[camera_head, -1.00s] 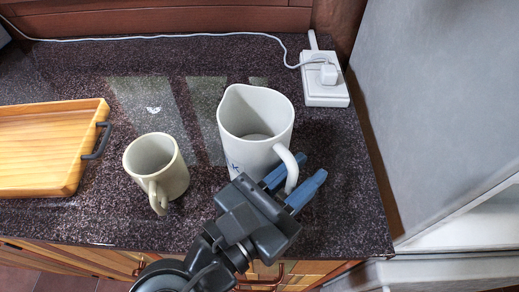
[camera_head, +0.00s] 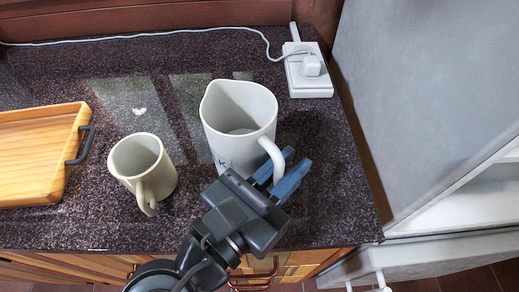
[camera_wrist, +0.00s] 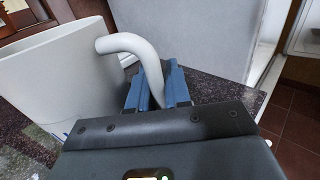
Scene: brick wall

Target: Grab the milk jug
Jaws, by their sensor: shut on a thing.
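The milk jug (camera_head: 238,122) is a tall white pitcher with a spout and a loop handle. It stands upright at the right part of the dark speckled counter. My gripper (camera_head: 283,172) has its two blue fingers on either side of the jug's handle, shut on it. In the wrist view the white handle (camera_wrist: 146,58) comes down between the blue fingers of my gripper (camera_wrist: 158,88). The jug's body (camera_wrist: 58,75) fills the left of that view. Part of the jug's lower front is hidden by my gripper in the head view.
A beige mug (camera_head: 142,168) stands left of the jug. A wooden tray (camera_head: 68,180) with a dark handle lies at the far left. A white power strip (camera_head: 307,78) with a plug and cable sits behind. The counter's right edge is near, beside a grey panel (camera_head: 420,100).

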